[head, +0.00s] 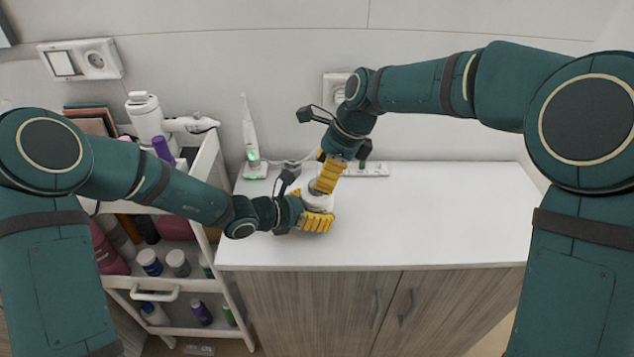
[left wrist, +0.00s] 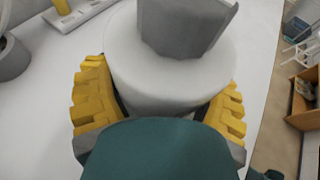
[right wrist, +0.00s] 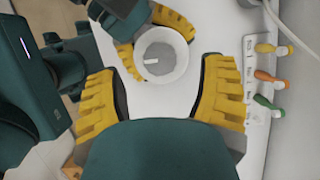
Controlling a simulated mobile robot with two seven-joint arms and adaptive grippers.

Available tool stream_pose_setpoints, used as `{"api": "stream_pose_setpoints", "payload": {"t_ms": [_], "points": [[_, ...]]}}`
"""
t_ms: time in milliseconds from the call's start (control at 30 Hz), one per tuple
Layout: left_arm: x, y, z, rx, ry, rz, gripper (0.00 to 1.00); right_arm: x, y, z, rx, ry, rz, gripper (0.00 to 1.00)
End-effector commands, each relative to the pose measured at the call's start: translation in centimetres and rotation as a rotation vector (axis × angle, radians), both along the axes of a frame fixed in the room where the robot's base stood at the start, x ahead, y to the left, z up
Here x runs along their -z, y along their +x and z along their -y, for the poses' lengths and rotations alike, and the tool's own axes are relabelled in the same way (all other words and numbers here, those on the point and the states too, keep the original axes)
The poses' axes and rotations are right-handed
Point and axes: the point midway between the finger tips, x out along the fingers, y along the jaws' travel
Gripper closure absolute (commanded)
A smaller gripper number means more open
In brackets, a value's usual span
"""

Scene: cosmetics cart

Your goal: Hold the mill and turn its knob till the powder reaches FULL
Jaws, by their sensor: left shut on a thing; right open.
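The mill (head: 318,201) stands upright near the left part of the white counter, mostly covered by my grippers in the head view. In the left wrist view its white round body (left wrist: 165,80) sits between the yellow fingers of my left gripper (left wrist: 163,95), which is shut on it. The grey knob (left wrist: 185,25) rises above the body. In the right wrist view I look down on the grey round top (right wrist: 165,60) inside a white rim. My right gripper (right wrist: 163,95) is open over the mill, its fingers spread apart. The powder and FULL mark do not show.
A power strip (right wrist: 252,85) with coloured plugs lies behind the mill. A white electric toothbrush (head: 250,135) stands at the back left of the counter. A cart (head: 185,283) with bottles is at the left. The counter's right side (head: 450,215) is clear.

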Motion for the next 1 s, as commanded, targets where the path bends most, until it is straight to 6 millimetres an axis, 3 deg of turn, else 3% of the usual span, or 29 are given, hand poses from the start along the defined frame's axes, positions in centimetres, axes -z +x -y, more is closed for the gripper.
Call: {"api": "stream_pose_setpoints", "payload": {"t_ms": [233,667,833,867,1000], "points": [[-0.1,0.0,0.0,0.000,0.000,0.001,0.70,2.9,0.0,-1.2,-0.001,0.000,-0.001,0.30],[-0.1,0.0,0.0,0.000,-0.001,0.002,0.70,3.5,0.1,-1.5,-0.001,0.001,0.001,0.32],[-0.1,0.0,0.0,0.000,-0.001,0.002,0.70,3.5,0.1,-1.5,-0.001,0.001,0.001,0.92],[-0.1,0.0,0.0,0.000,-0.001,0.002,0.70,3.5,0.1,-1.5,-0.001,0.001,0.001,0.98],[-0.1,0.0,0.0,0.000,-0.001,0.002,0.70,3.5,0.1,-1.5,-0.001,0.001,0.001,0.99]]}}
